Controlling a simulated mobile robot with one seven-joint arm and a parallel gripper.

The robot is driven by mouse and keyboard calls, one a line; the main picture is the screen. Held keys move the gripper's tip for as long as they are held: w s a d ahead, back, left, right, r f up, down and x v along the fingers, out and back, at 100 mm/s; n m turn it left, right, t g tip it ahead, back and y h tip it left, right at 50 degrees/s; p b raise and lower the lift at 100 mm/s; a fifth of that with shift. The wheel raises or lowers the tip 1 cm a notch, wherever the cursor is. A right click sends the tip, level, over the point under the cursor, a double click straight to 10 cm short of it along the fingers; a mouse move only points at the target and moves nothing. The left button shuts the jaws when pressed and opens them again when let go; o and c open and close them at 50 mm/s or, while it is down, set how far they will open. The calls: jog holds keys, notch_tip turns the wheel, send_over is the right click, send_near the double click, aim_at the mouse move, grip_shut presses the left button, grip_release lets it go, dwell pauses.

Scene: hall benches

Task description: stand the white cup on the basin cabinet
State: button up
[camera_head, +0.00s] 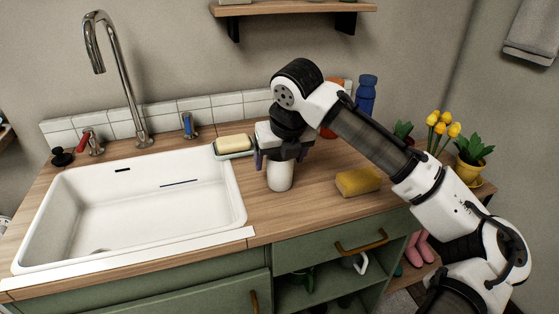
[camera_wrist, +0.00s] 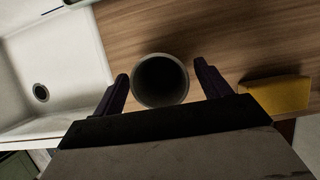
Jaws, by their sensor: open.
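The white cup (camera_head: 280,177) stands upright on the wooden top of the basin cabinet (camera_head: 305,220), just right of the basin. In the wrist view I look down into its dark round mouth (camera_wrist: 159,80). My gripper (camera_head: 281,160) is above the cup, pointing down. Its two dark fingers (camera_wrist: 168,82) are open, one on each side of the cup. A gap shows between the right finger and the cup; the left finger is very close to the rim, and I cannot tell whether it touches. My gripper hides the cup's upper part in the head view.
The white basin (camera_head: 243,205) is to the left, with a tap (camera_head: 122,80) behind. A yellow sponge (camera_head: 358,181) lies right of the cup, and a soap dish (camera_head: 234,150) is behind left. A blue bottle (camera_head: 366,97) stands behind my arm. Bare wood lies in front of the cup.

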jog(key=v, duration=1)
jog(key=shift+r, duration=0.35)
